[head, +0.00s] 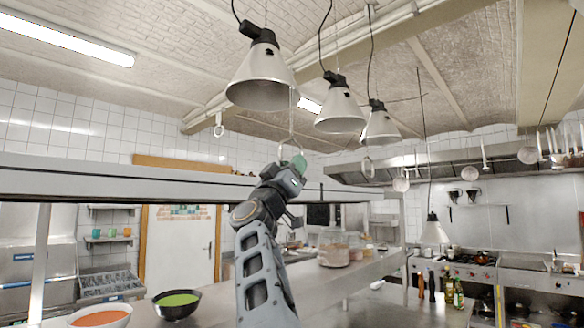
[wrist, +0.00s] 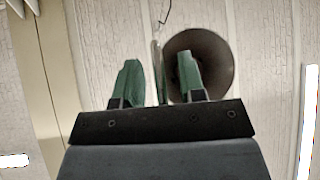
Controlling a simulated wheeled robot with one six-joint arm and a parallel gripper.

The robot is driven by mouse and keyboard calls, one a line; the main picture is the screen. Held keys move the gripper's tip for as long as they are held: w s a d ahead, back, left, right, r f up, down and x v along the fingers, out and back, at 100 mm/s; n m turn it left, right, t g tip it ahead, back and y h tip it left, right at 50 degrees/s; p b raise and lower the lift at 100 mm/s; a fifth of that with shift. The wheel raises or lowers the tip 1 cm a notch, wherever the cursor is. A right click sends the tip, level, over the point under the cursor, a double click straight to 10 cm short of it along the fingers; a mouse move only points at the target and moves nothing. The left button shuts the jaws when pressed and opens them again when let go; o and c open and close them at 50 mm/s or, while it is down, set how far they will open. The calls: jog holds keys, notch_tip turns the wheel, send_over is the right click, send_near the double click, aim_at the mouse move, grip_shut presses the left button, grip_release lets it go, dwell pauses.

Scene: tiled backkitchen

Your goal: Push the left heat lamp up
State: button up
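The left heat lamp (head: 262,78) is a pale cone shade hanging from a black cord at upper centre. A thin rod with a loop-shaped handle (head: 291,142) hangs below its right side. My gripper (head: 297,163), with green fingertips, is raised just below this handle. In the wrist view my gripper (wrist: 157,80) is open, its two green fingers apart. The thin handle (wrist: 156,62) shows in the gap between them, nearer the right finger. I cannot tell whether it touches. The lamp's dark round underside (wrist: 212,55) lies beyond, partly hidden by the right finger.
Two more heat lamps, the middle one (head: 340,110) and the right one (head: 381,128), hang to the right. A steel shelf (head: 120,183) runs behind my arm. Bowls of orange soup (head: 100,317) and green soup (head: 177,302) stand on the counter at lower left.

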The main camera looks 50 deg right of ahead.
jog(key=b+v, duration=0.7)
jog(key=v, duration=0.6)
jog(key=shift+a+f, duration=0.15)
jog(key=shift+a, duration=0.05)
jog(key=shift+s, duration=0.1)
